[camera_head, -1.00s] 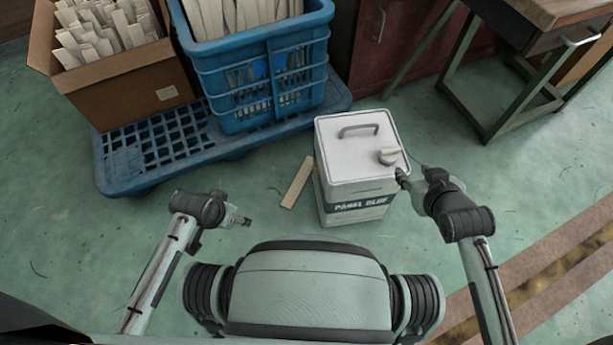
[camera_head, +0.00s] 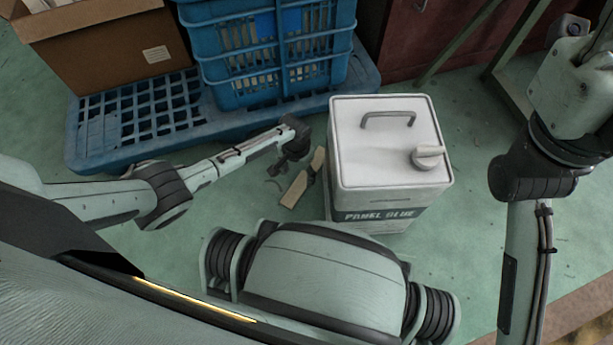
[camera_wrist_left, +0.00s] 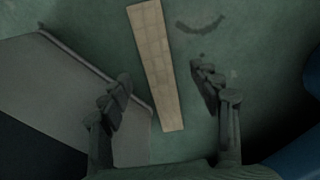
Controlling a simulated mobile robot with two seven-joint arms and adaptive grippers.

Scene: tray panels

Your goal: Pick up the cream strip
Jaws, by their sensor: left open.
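The cream strip (camera_head: 294,191) lies flat on the green floor, close to the left side of the white can labelled "PANEL GLUE" (camera_head: 385,150). My left gripper (camera_head: 298,172) reaches in from the left, low over the strip, and hides part of it. In the left wrist view the strip (camera_wrist_left: 153,55) runs lengthwise between the two open fingers (camera_wrist_left: 160,80), apart from both, nearer the left one. My right arm stands at the right of the head view; its gripper is out of the picture.
A blue pallet (camera_head: 120,125) lies behind my left forearm and carries a cardboard box (camera_head: 110,55) and a blue crate (camera_head: 265,85). The glue can stands tight beside the strip. Bare floor lies in front of the strip.

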